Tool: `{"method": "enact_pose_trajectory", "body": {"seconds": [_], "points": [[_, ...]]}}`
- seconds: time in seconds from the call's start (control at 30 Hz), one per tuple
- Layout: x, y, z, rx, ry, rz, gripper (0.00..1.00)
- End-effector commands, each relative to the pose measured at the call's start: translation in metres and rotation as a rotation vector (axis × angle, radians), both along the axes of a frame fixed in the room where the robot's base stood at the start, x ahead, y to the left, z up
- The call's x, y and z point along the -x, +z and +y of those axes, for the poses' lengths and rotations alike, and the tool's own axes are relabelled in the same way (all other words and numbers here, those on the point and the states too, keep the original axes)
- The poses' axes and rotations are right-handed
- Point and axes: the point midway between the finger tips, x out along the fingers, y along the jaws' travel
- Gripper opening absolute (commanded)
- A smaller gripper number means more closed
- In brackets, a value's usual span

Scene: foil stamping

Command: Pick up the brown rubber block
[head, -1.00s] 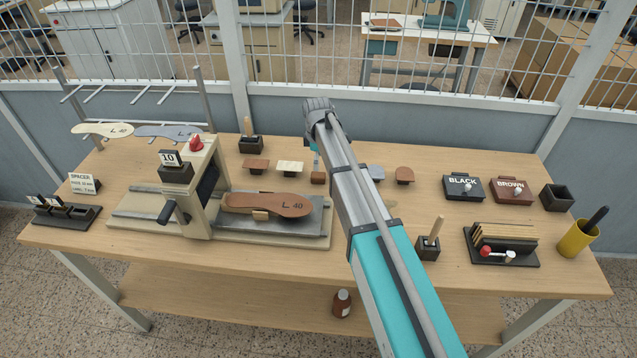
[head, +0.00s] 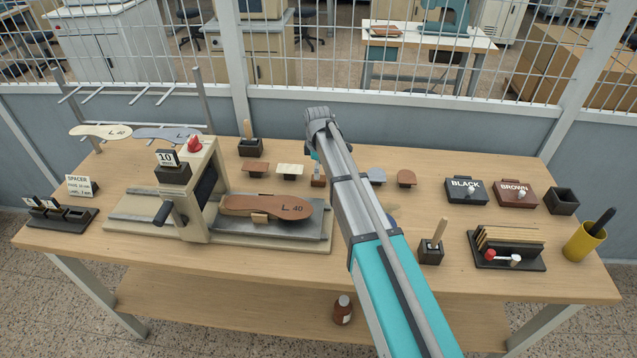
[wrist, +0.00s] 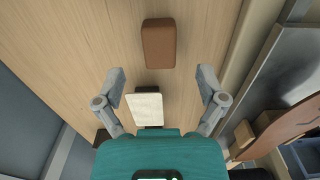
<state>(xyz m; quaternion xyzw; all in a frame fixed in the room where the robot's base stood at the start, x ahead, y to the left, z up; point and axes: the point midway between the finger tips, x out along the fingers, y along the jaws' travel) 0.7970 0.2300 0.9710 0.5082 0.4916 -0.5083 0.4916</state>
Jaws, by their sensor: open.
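A brown rectangular block (wrist: 158,43) lies on the table at the top middle of the wrist view, just beyond my fingertips. In the head view a small brown block (head: 317,183) shows below my wrist, partly hidden by my gripper. Two other brown flat-topped pieces stand in the same row, one at the left (head: 255,168) and one at the right (head: 406,177). My gripper (wrist: 164,78) is open and empty above the row, its fingers spread on either side of a cream block (wrist: 145,107). In the head view my arm hides most of the gripper.
The press bed (head: 325,228) with a brown insole (head: 268,205) stands to the left, close to the row. A blue-grey block (head: 376,176) is right of my arm. Black (head: 465,190) and brown (head: 516,193) boxes stand further right. A wire fence (head: 400,60) runs behind the table.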

Motion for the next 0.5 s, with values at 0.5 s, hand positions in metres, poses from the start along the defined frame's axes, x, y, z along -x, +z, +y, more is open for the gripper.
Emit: {"method": "enact_pose_trajectory", "body": {"seconds": [0.5], "points": [[0.000, -0.041, -0.002, 0.000, -0.001, 0.000, 0.90]]}}
